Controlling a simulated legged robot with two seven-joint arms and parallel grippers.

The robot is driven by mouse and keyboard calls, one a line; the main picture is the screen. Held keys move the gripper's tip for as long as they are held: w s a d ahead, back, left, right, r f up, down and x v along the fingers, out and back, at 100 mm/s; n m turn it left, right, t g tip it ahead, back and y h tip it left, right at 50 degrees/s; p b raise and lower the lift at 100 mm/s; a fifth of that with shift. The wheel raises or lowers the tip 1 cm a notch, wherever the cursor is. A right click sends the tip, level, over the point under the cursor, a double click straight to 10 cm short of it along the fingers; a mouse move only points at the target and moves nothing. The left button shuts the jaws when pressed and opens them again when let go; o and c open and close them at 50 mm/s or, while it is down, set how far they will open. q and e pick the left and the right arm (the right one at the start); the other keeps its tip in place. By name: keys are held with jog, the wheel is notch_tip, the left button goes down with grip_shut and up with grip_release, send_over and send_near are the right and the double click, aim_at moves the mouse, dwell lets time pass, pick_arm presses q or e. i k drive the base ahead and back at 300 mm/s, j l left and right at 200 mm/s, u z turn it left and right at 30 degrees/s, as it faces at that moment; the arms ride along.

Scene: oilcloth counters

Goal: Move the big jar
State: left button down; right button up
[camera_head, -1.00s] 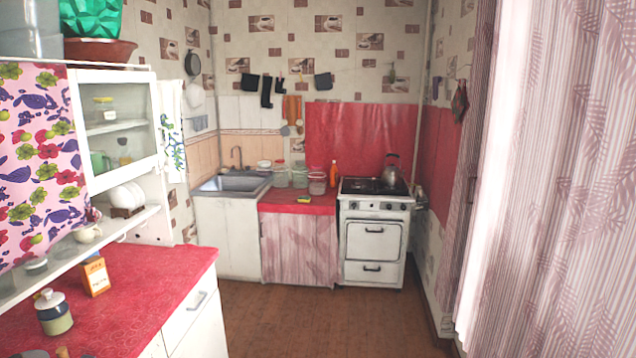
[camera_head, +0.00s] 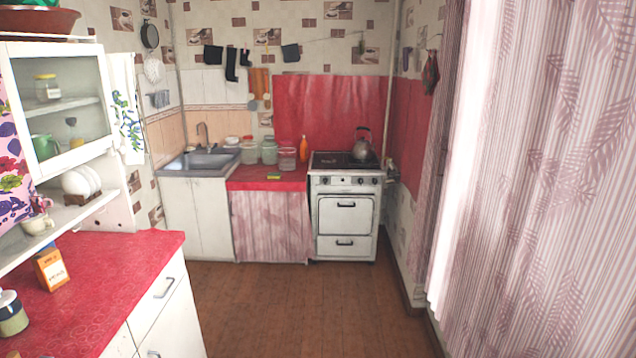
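Several glass jars stand together on the red far counter (camera_head: 252,185), between the sink and the stove: a clear jar (camera_head: 249,154), a taller greenish jar (camera_head: 269,151) and a wide clear jar (camera_head: 287,159) in front. I cannot tell for sure which is the big jar. A lidded green-and-cream jar (camera_head: 12,316) stands on the near left red counter (camera_head: 112,285), cut by the left picture edge. Neither of my grippers is in view.
A white stove (camera_head: 345,215) with a kettle (camera_head: 362,143) is right of the far counter. An orange bottle (camera_head: 303,148) stands beside the jars. The wooden floor (camera_head: 300,305) ahead is clear. A curtain (camera_head: 540,180) fills the right side.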

aim_at(286, 153)
jog(key=i, duration=2.55)
jog(key=i+j+z, duration=0.1)
jog(key=i, duration=1.2)
jog(key=i+j, duration=0.1)
jog(key=i, duration=1.15)
